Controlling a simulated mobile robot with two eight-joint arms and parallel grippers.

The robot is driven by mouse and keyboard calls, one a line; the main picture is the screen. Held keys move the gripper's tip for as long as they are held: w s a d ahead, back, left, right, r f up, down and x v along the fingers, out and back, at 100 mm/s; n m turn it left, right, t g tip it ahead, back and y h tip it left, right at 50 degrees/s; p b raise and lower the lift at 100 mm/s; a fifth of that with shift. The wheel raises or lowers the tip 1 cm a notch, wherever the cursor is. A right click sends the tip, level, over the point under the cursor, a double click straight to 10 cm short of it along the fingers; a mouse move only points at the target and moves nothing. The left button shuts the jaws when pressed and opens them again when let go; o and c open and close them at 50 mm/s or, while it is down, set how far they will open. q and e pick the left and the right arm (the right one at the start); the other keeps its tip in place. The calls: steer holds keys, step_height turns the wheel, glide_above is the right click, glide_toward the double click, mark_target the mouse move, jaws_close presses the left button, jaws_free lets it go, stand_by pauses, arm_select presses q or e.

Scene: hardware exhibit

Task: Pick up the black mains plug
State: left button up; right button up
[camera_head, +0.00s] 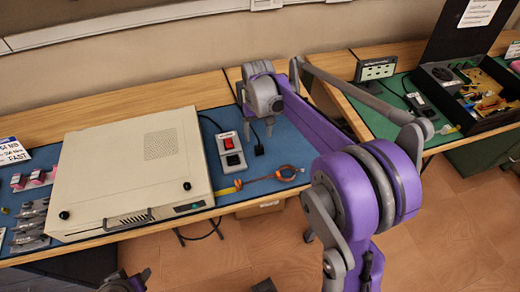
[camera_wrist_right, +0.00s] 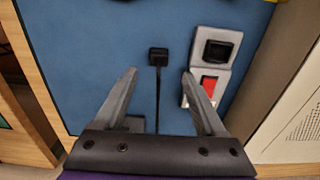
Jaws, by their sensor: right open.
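The black mains plug (camera_wrist_right: 158,57) lies on the blue mat, with its black cable running back between my right fingers in the right wrist view. It also shows in the head view as a small dark block (camera_head: 259,149). My right gripper (camera_head: 259,131) is open and empty above the mat, behind the plug in the head view. In the right wrist view the open fingertips (camera_wrist_right: 159,75) stand on either side of the cable, with the plug just beyond them. Part of my left arm, with what looks like the left gripper (camera_head: 126,282), shows at the bottom edge.
A socket box with a red switch (camera_head: 228,142) lies left of the plug, close to one fingertip in the wrist view (camera_wrist_right: 210,85). A beige computer case (camera_head: 130,170) is further left.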

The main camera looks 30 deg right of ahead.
mark_target(259, 147)
steer(key=f, duration=0.7)
steer(key=shift+s+d+f, duration=0.1)
steer(key=shift+s+f, duration=0.1)
steer(key=c, duration=1.1)
